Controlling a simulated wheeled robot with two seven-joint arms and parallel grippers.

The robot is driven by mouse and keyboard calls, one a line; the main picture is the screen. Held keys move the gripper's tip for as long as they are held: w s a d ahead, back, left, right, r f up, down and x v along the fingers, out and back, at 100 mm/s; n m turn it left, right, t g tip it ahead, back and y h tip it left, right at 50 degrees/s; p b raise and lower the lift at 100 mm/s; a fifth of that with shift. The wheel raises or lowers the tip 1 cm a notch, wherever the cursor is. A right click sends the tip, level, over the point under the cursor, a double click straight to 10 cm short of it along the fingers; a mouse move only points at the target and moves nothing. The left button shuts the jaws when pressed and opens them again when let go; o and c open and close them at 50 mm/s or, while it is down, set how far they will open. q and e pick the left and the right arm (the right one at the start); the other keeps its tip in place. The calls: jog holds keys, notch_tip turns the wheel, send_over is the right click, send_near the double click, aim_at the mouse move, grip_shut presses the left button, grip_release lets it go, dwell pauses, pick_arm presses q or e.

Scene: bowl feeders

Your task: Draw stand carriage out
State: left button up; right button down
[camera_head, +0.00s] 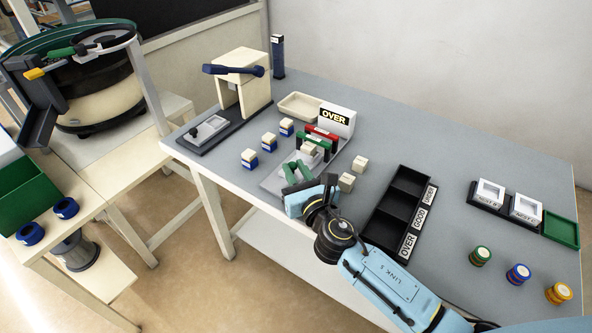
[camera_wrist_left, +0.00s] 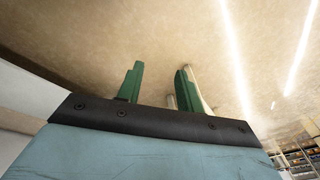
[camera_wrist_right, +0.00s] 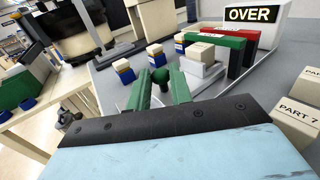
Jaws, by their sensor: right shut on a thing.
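The gauge stand (camera_head: 274,183) has a grey base, red and green blocks and an OVER sign (camera_head: 337,118). Its pale carriage (camera_wrist_right: 207,76) carries a cream-topped part (camera_wrist_right: 201,52) in front of the green block. My right gripper (camera_head: 298,172) is at the front of the stand. In the right wrist view its green fingers are shut on a dark green knob (camera_wrist_right: 160,76) in front of the carriage. My left gripper (camera_wrist_left: 157,85) shows only in its wrist view, with its fingers apart and nothing between them, facing a tan floor.
Several blue-and-cream parts (camera_head: 249,158) stand left of the gauge stand. Loose cream parts (camera_head: 347,182) stand close to its right. A black sorting tray (camera_head: 383,222) lies further right. A press (camera_head: 243,85) and a cream tray (camera_head: 300,106) are behind.

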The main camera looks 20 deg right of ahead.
jog(key=s+a, duration=0.2)
jog(key=a, duration=0.1)
jog(key=shift+s+a+p, duration=0.1)
jog(key=shift+s+p, duration=0.15)
jog(key=shift+p, duration=0.05)
jog(key=shift+s+a+f, duration=0.1)
jog(key=shift+a, duration=0.05)
pick_arm(q)
jog(key=shift+s+a+f, duration=0.1)
jog(key=shift+s+f, duration=0.55)
jog(key=shift+f, duration=0.15)
pick_arm(e)
jog(key=c, duration=1.6)
grip_release()
jog(key=o, duration=0.3)
pick_arm(q)
jog(key=shift+w+r, duration=0.3)
jog(key=shift+w, duration=0.15)
pick_arm(e)
jog(key=shift+o, duration=0.2)
